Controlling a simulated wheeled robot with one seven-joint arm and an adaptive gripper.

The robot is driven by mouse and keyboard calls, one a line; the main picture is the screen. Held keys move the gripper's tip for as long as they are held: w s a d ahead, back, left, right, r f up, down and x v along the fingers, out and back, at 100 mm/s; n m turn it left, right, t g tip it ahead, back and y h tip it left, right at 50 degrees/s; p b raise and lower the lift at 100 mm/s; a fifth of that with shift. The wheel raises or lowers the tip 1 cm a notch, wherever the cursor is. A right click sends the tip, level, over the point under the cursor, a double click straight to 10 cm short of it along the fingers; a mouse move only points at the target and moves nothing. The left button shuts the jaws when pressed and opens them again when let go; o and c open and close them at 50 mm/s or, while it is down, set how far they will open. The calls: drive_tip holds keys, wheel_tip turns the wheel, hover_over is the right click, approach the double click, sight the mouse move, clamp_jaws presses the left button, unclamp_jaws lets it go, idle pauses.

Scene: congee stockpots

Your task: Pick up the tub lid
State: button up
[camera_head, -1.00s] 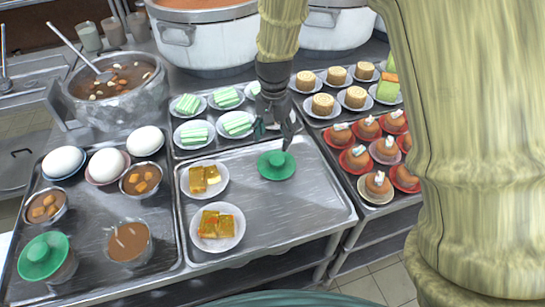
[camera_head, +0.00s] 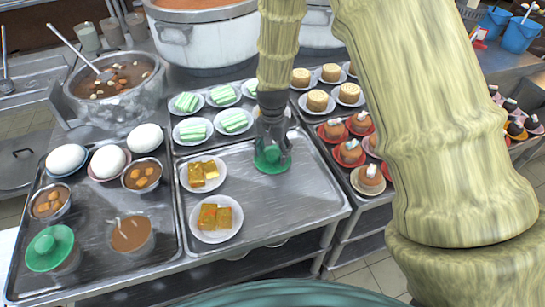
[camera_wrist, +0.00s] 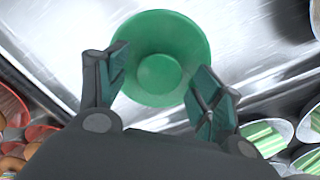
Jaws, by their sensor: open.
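A green round tub lid (camera_head: 271,165) with a raised knob lies flat on the bare part of the middle metal tray (camera_head: 290,195). In the wrist view the lid (camera_wrist: 160,27) fills the upper middle, its knob facing the camera. My gripper (camera_head: 271,150) is right over the lid, pointing down. In the wrist view its two fingers (camera_wrist: 158,90) are apart, one on each side of the knob, with nothing held. I cannot tell whether the fingertips touch the lid. A second green lid (camera_head: 50,248) sits on a tub at the front left.
Two plates of yellow cake (camera_head: 209,174) stand left of the lid. Plates of green cake (camera_head: 232,120) lie behind it, close to my gripper. Red plates with brown buns (camera_head: 350,152) fill the tray to the right. The tray's front right is clear.

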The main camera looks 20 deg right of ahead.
drive_tip(key=shift+s, duration=0.2)
drive_tip(key=shift+w+f, duration=0.1)
drive_tip(key=shift+w, duration=0.05)
drive_tip(key=shift+c, duration=0.2)
drive_tip(key=c, duration=0.9)
drive_tip(key=shift+o, duration=0.2)
